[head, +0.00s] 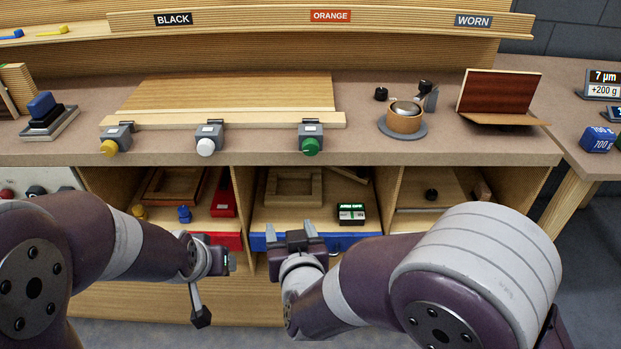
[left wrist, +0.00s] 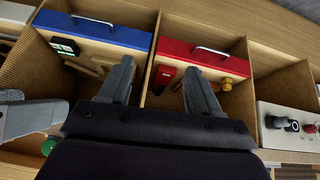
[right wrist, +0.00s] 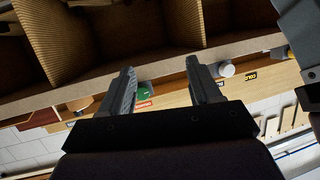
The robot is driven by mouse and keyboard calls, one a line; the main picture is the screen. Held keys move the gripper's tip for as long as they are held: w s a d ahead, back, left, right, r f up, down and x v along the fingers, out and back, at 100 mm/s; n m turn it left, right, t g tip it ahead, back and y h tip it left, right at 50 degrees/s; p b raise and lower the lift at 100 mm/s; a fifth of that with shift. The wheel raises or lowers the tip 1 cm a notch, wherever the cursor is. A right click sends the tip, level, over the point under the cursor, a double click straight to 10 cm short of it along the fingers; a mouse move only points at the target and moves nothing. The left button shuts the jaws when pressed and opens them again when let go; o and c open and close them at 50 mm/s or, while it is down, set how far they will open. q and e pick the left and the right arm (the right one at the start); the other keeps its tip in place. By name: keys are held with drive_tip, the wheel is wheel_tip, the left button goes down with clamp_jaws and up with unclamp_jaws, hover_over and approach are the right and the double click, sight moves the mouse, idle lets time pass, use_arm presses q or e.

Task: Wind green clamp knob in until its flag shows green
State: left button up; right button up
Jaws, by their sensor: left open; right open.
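The green clamp knob (head: 311,146) sits on a grey clamp (head: 311,130) at the bench's front edge, the rightmost of three clamps. I cannot make out a flag colour on it. My right gripper (head: 297,238) is open and empty, below and in front of the knob. In the right wrist view the green knob (right wrist: 146,89) shows beyond and between the open fingers (right wrist: 161,66), apart from them. My left gripper (head: 224,262) is open and empty, lower left of the knob. In the left wrist view its spread fingers (left wrist: 159,66) point toward the drawers.
A white knob (head: 206,147) and a yellow knob (head: 109,147) are on the other clamps, left of the green one. A wooden board (head: 230,94) lies behind them. A round pot (head: 404,117) stands to the right. Open compartments with blue (left wrist: 100,30) and red (left wrist: 205,58) drawer fronts lie below the bench.

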sight(311, 151)
drive_tip(key=w+d+r+m+t+h, duration=0.2)
drive_tip(key=d+r+t+h, duration=0.15)
drive_tip(key=r, duration=0.35)
drive_tip(key=shift+t+y, duration=0.25)
drive_tip(key=w, duration=0.6)
drive_tip(key=w+b, duration=0.1)
drive_tip(key=w, duration=0.5)
drive_tip(key=shift+w+d+f, duration=0.1)
drive_tip(key=shift+w+f, duration=0.1)
drive_tip(key=shift+w, duration=0.2)
use_arm(q)
drive_tip(key=s+f+m+g, duration=0.1)
drive_tip(key=s+f+g, duration=0.3)
drive_tip(key=s, duration=0.5)
drive_tip(key=shift+g, duration=0.5)
drive_tip(key=shift+s, duration=0.1)
